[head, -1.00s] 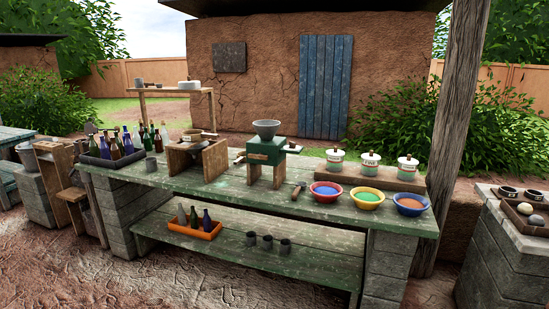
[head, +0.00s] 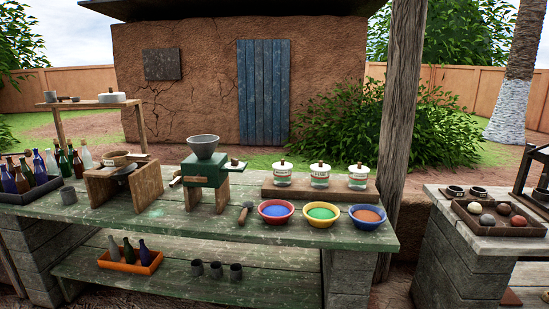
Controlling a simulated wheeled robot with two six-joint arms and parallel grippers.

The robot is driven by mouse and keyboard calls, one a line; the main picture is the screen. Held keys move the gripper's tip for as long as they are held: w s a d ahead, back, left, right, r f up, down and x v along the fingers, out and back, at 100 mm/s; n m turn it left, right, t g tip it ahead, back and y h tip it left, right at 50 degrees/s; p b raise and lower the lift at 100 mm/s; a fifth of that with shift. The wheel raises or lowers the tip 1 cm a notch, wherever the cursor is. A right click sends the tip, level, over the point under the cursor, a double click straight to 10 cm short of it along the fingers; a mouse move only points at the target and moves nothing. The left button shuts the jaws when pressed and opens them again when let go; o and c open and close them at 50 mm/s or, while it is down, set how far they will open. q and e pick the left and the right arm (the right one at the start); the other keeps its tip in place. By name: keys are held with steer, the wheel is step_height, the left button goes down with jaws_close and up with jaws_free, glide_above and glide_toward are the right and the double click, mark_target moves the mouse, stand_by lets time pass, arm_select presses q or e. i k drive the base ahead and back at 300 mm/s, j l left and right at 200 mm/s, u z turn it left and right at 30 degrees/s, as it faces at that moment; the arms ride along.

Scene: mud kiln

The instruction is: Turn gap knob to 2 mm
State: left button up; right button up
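A green grinder (head: 205,170) with a grey metal hopper (head: 204,146) stands on a wooden stand on the green plank bench (head: 160,222). A handle juts from its left side and a small piece sticks out at its right side (head: 235,164). I cannot make out which part is the gap knob, nor any scale marks, at this distance. Neither of my grippers is in view.
On the bench are a wooden box frame (head: 124,185), a dark tray of bottles (head: 30,186), a brush-like tool (head: 245,211), red (head: 276,212), yellow (head: 321,214) and blue (head: 367,217) bowls, and lidded jars (head: 320,175). A wooden post (head: 401,130) stands behind. Another bench (head: 480,226) is at right.

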mark_target(234, 162)
steer(key=i+j+z, duration=0.15)
steer(key=j+z, duration=0.25)
steer(key=i+j+z, duration=0.1)
steer(key=j+z, duration=1.2)
steer(key=k+j, duration=0.05)
steer(key=j, duration=0.05)
